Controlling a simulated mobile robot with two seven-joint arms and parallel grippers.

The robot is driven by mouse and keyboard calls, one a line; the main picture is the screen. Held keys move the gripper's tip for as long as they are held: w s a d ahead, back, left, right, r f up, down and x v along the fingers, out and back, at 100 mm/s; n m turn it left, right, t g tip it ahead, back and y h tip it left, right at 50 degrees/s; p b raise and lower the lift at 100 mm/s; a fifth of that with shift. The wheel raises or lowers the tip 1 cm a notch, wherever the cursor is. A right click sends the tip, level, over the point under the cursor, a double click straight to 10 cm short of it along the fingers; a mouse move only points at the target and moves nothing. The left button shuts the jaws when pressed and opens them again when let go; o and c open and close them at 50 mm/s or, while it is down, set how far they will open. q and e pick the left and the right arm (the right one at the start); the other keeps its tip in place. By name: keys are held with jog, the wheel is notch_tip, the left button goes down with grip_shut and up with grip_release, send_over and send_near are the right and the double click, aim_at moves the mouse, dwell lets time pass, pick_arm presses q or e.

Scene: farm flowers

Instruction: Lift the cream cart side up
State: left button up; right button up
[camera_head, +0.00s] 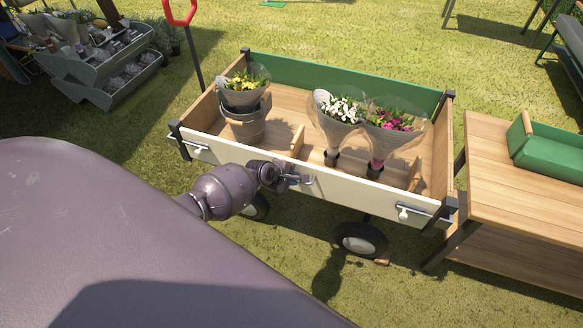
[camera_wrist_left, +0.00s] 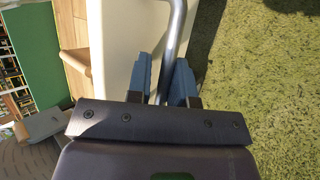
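The cream side panel (camera_head: 352,194) is on the near long side of the wooden cart. It appears to stand about upright between the dark corner posts, facing me. My left gripper (camera_head: 293,179) is at a metal handle (camera_head: 308,181) near the panel's middle. In the left wrist view, the blue fingers of the gripper (camera_wrist_left: 162,78) sit close on both sides of the metal handle bar (camera_wrist_left: 173,35), beside the cream panel (camera_wrist_left: 125,35). The finger contact is partly hidden. Latches sit near the panel's left end (camera_head: 198,149) and right end (camera_head: 408,212). My right gripper is not in view.
The cart holds a metal bucket (camera_head: 245,124) with yellow flowers and two wrapped bouquets (camera_head: 339,107) (camera_head: 391,119). A wooden table (camera_head: 497,183) with a green tray (camera_head: 548,165) stands close on the right. A plant stand (camera_head: 118,77) is at the back left. Grass surrounds the cart.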

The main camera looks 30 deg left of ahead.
pick_arm(q)
jog(key=shift+s+a+r+p, duration=0.1)
jog(key=shift+s+r+p, duration=0.1)
jog(key=shift+r+p, duration=0.15)
jog(key=p+v, duration=0.4)
jog(key=v, duration=0.6)
dwell(0.4)
